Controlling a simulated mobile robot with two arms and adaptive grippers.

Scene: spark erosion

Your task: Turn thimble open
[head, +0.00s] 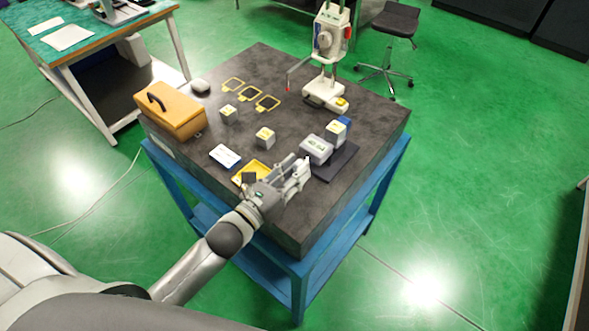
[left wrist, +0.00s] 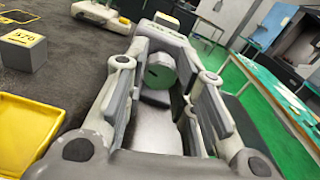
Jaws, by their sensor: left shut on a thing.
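My left gripper (head: 298,172) reaches in over the near right part of the dark stone table and is shut on the thimble. In the left wrist view, the thimble (left wrist: 160,70) is a round grey-green knob with a dark mark on its end face, between the two fingers of my left gripper (left wrist: 168,80). A grey block-like device (head: 316,149) stands just beyond the gripper on a dark plate (head: 338,162). The thimble itself is hidden behind the fingers in the head view. My right gripper is not in view.
A yellow tray (head: 262,166) and a white card (head: 225,156) lie left of my gripper. Several labelled grey blocks, such as one block (head: 265,138), stand on the stone table (head: 285,109). An orange box (head: 170,113) is at left; a white gauge stand (head: 326,60) is at the back.

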